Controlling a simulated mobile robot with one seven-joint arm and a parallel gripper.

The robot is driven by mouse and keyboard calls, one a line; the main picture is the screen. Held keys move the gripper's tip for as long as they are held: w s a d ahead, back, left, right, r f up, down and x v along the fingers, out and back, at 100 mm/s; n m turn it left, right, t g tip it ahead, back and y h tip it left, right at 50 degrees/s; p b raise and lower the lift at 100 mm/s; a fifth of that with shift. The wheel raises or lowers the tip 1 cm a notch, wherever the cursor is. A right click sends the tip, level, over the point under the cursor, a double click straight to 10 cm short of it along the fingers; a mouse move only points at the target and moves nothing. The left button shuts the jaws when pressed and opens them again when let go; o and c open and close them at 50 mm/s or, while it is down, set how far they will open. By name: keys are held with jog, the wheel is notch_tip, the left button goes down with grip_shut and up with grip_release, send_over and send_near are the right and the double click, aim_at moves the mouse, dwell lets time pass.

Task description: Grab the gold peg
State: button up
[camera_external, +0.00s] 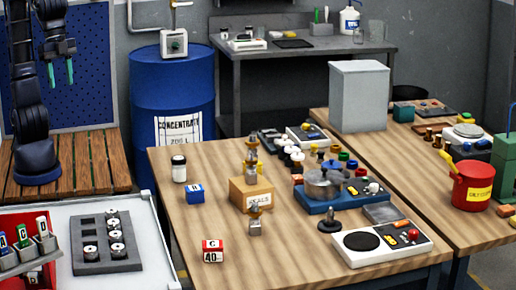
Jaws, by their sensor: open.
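My gripper (60,74) hangs at the upper left with its two teal fingers apart, pointing down and empty. It is far from the objects on the wooden table. I cannot tell for sure which thing is the gold peg. A small brass-coloured piece (251,151) stands upright on a wooden box (251,195) near the middle of the table. A similar metal and brass piece (255,219) stands in front of the box. Several small coloured pieces, with a yellow one (313,149) among them, cluster farther back and are too small to make out.
A blue drum (172,75) stands between my arm and the back bench. A white-topped cart (142,215) with a grey block (92,262) of discs is at the lower left. A blue-based device with a steel pot (325,182) and a white scale (380,243) occupy the table's right side.

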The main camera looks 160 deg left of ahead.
jog(key=w+a+f+n+g, duration=0.1)
jog(key=w+a+n, duration=0.3)
jog(key=a, duration=1.1)
jog(key=w+a+f+n+g, duration=0.15)
jog(key=w+a, duration=0.45)
jog(key=a, duration=1)
jog(key=n+h, duration=0.1)
jog(key=n, duration=0.9)
send_over(298, 155)
jog(key=shift+m+g, duration=0.25)
jog(key=shift+g, duration=0.1)
jog(key=f, duration=2.4)
jog(key=shift+d, duration=0.35)
notch_tip(298, 155, down, 6)
jog(key=shift+r, duration=0.1)
jog(key=shift+s+a+f, duration=0.1)
jog(key=shift+a+f, duration=0.1)
jog(key=shift+f, duration=1.05)
jog(key=shift+s+a+f, duration=0.1)
jog(key=shift+a+f, duration=0.05)
jog(key=shift+f, duration=1.1)
jog(key=c, duration=0.8)
jog(key=shift+o, duration=0.2)
